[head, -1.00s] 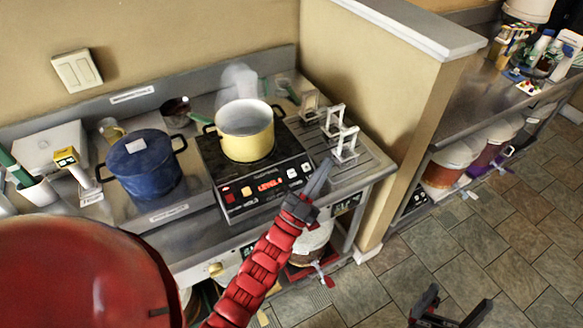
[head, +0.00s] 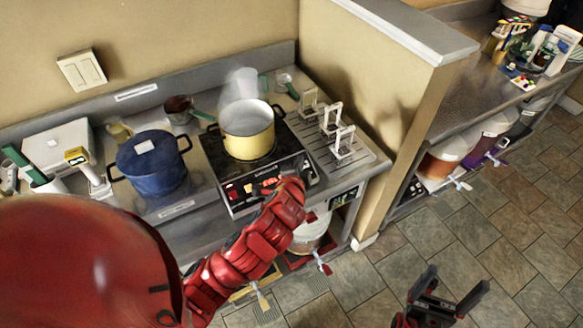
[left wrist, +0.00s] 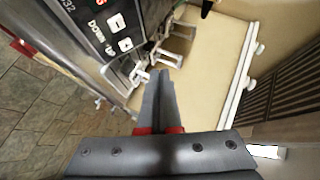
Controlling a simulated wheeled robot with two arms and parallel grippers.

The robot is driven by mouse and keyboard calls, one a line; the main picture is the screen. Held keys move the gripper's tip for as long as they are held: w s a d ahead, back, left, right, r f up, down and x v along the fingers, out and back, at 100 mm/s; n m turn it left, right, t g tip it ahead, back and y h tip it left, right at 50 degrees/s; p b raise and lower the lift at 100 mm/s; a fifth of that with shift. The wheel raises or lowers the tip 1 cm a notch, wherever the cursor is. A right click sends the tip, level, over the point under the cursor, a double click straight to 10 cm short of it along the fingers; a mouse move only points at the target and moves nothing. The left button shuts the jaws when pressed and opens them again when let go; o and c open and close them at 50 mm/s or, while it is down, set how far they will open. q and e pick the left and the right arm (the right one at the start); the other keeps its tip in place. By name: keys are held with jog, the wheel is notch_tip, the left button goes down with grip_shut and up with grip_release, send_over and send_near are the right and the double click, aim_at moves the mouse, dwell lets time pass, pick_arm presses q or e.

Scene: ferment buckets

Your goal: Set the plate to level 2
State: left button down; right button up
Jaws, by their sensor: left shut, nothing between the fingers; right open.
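The hot plate (head: 235,178) is a black cooker with a front panel, and a yellow pot (head: 248,130) stands on it. My left arm covers part of its display and buttons. In the left wrist view the panel (left wrist: 95,25) shows buttons marked DOWN and UP, and a cut-off red digit whose value I cannot tell. My left gripper (left wrist: 158,75) is shut and empty, its tips to the right of and below these buttons; contact cannot be told. In the head view its fingers are mostly hidden by my arm. My right gripper (head: 457,283) is open and empty above the floor.
A blue pot (head: 150,168) stands left of the plate. White metal stands (head: 340,140) are on the ribbed drainboard at right. A beige partition wall (head: 380,100) rises beyond it. Buckets with taps (head: 445,160) sit under the right shelf. The tiled floor is clear.

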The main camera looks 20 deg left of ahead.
pick_arm(q)
jog(key=shift+f, duration=0.15)
jog(key=shift+w+a+f+b, duration=0.45)
jog(key=shift+a+f+b, duration=0.15)
jog(key=shift+f, duration=0.65)
jog(key=shift+w+a+f+b, duration=0.4)
jog(key=shift+a+f+b, duration=0.15)
jog(key=shift+f, duration=0.7)
jog(key=shift+w+a+f+b, duration=0.45)
jog(key=shift+a+f+b, duration=0.15)
jog(key=shift+f, duration=0.65)
jog(key=shift+w+a+f, duration=0.1)
jog(key=shift+w+f, duration=0.05)
jog(key=shift+f, duration=0.25)
jog(key=shift+w+a+f+b, duration=0.1)
jog(key=shift+a+f+b, duration=0.05)
jog(key=shift+f+b, duration=0.25)
jog(key=shift+r, duration=0.1)
jog(key=shift+d+r+p, duration=0.2)
jog(key=shift+r+p, duration=0.1)
jog(key=shift+r, duration=0.2)
jog(key=shift+s+d+r, duration=0.15)
jog(key=shift+s+r, duration=0.1)
